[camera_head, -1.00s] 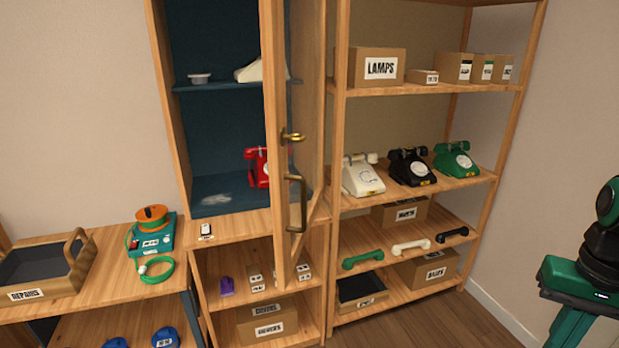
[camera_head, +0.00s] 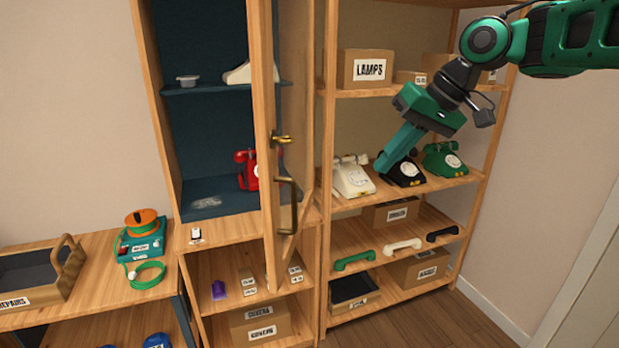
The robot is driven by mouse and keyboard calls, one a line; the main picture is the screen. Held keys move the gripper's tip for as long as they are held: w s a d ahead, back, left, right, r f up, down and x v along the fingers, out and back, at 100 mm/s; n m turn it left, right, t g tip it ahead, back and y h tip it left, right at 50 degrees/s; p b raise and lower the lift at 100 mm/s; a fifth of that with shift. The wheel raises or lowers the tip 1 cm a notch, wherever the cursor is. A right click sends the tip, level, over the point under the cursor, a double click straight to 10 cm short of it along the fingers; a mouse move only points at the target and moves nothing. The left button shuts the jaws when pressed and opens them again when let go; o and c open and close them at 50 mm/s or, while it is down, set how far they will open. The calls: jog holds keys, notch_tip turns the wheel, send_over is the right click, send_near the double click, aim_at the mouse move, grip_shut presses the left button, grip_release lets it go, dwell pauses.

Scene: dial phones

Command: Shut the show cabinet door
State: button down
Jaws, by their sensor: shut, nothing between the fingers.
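The show cabinet (camera_head: 150,110) is a tall wooden case with a dark blue inside. Its door (camera_head: 265,130) stands open, swung out toward me and seen nearly edge-on. A brass latch (camera_head: 283,139) and a brass pull handle (camera_head: 288,205) are on the door. A red dial phone (camera_head: 247,170) stands inside on the cabinet floor, partly hidden by the door. My gripper (camera_head: 383,168) is shut and empty. It points down and left in front of the phone shelf, to the right of the door and apart from it in the picture.
An open rack to the right holds a white phone (camera_head: 353,178), a black phone (camera_head: 408,174) partly behind my gripper, and a green phone (camera_head: 443,160). A LAMPS box (camera_head: 366,69) sits above. A REPAIRS tray (camera_head: 40,272) and a teal device (camera_head: 141,240) are at left.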

jog(key=a+r+n+y, duration=0.1)
jog(key=a+r+n, duration=0.1)
jog(key=a+r, duration=0.25)
jog(key=w+a+f, duration=0.1)
jog(key=a+f, duration=0.7)
jog(key=a, duration=0.2)
jog(key=shift+w+a+f+n+g+y, duration=0.25)
jog(key=shift+w+a+n+g+y, duration=0.05)
jog(key=shift+w+a+g, duration=0.1)
